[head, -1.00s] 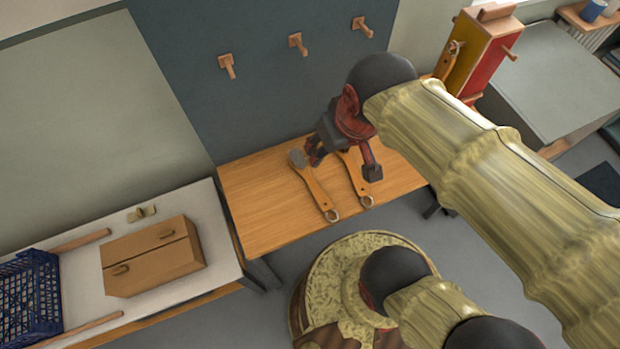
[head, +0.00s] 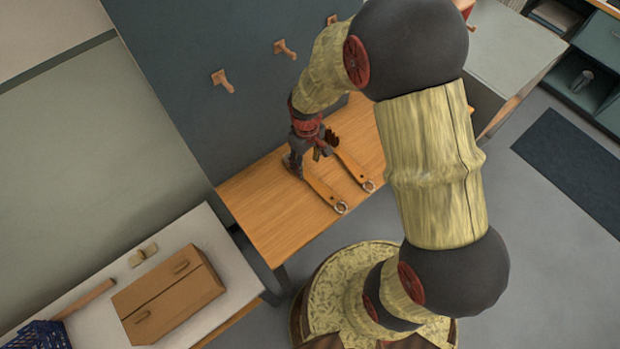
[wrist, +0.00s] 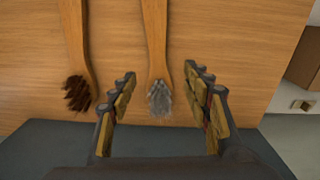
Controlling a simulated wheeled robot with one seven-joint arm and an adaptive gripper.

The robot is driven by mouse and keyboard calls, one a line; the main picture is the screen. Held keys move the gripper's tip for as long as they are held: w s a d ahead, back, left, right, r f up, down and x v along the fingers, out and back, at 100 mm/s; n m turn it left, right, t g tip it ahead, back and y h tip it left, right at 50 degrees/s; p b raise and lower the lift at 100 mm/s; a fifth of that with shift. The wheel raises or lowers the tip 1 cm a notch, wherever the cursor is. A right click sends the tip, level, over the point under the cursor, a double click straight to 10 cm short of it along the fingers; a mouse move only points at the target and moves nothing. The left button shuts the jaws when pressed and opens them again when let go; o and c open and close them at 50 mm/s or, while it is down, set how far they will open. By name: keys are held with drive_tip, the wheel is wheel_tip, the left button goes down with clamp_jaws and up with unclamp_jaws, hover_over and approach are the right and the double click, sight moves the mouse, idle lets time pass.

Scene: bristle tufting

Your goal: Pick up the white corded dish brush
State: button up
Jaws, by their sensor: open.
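The white dish brush lies on the wooden table, with a pale grey-white bristle head and a wooden handle (head: 322,190) ending in a loop. In the wrist view its head (wrist: 160,100) shows between my fingers, handle pointing away. My gripper (head: 305,163) is open over the head end; in the wrist view its fingers (wrist: 160,78) stand either side of the brush, apart from it. How high they are above the table is hard to tell. A second brush with dark brown bristles (wrist: 78,95) lies beside it, outside my left fingers; its handle shows in the head view (head: 355,170).
The wooden table (head: 262,215) stands against a dark panel with wooden pegs (head: 222,81). At lower left a white-topped counter (head: 215,240) holds a cardboard-coloured box (head: 170,298) and a blue crate (head: 40,335). The table left of the brushes is clear.

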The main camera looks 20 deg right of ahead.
sight(308, 176)
drive_tip(key=shift+d+f, duration=0.2)
drive_tip(key=shift+f, duration=0.25)
drive_tip(key=shift+a+f+b, duration=0.2)
drive_tip(key=shift+f+b, duration=0.1)
drive_tip(key=shift+f, duration=0.55)
drive_tip(key=f+b, duration=0.1)
drive_tip(key=f, duration=0.4)
drive_tip(key=shift+d+f, duration=0.15)
drive_tip(key=shift+d, duration=0.05)
drive_tip(key=c, duration=0.3)
clamp_jaws()
